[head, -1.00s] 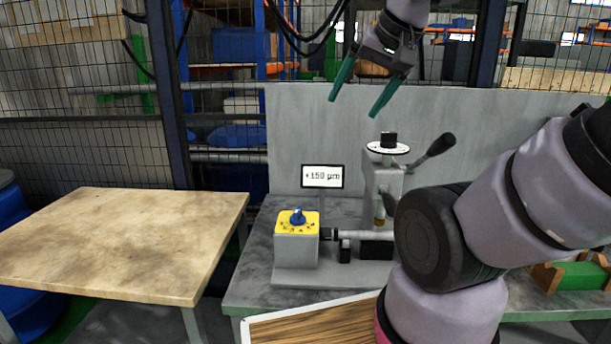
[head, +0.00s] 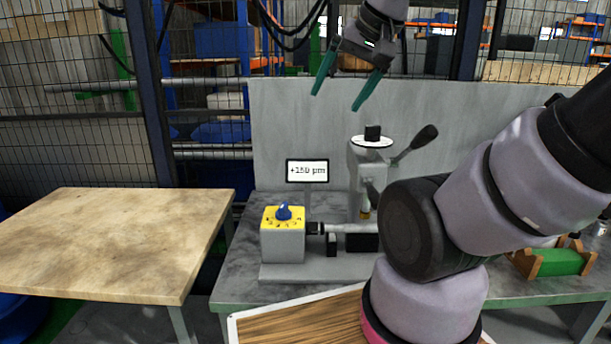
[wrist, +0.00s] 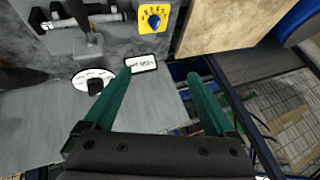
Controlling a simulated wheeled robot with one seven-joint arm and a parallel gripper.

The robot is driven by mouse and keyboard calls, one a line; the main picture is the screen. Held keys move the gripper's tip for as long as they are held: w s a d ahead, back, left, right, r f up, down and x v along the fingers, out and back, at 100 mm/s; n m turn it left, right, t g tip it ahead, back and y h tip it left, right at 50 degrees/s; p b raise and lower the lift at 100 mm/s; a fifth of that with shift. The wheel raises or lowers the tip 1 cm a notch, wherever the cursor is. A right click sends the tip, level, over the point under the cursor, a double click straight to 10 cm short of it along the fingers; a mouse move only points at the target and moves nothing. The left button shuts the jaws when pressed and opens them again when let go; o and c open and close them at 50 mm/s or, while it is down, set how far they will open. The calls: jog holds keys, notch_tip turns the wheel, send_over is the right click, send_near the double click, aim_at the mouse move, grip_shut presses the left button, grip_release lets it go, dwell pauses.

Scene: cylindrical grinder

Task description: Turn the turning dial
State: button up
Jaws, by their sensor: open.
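A blue turning dial (head: 284,211) sits on the yellow numbered top of a grey box on the grinder; it also shows at the top of the wrist view (wrist: 154,20). A second, black knob (head: 372,132) on a white round scale stands on the upright post to the right, and this scale also shows in the wrist view (wrist: 92,78). My gripper (head: 338,98) is open and empty, high above the machine in front of the grey back panel. Its green fingers (wrist: 158,88) are wide apart and touch nothing.
A small display (head: 307,170) reads +150 µm behind the dial. A black-ended lever (head: 418,145) sticks out right of the post. A wooden table (head: 110,240) stands at left, and a green-and-wood holder (head: 553,260) at right. My arm hides part of the bench.

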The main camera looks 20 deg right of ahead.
jog(key=w+a+f+m+g+y, duration=0.2)
jog(key=w+f+m, duration=0.2)
jog(key=w+m, duration=0.15)
jog(key=m+g, duration=0.3)
jog(key=m, duration=1.2)
send_over(284, 204)
jog(key=s+d, duration=0.2)
jog(key=d, duration=0.1)
notch_tip(284, 204, down, 22)
jog(key=x, duration=0.9)
jog(key=shift+f, duration=0.4)
jog(key=c, duration=1.3)
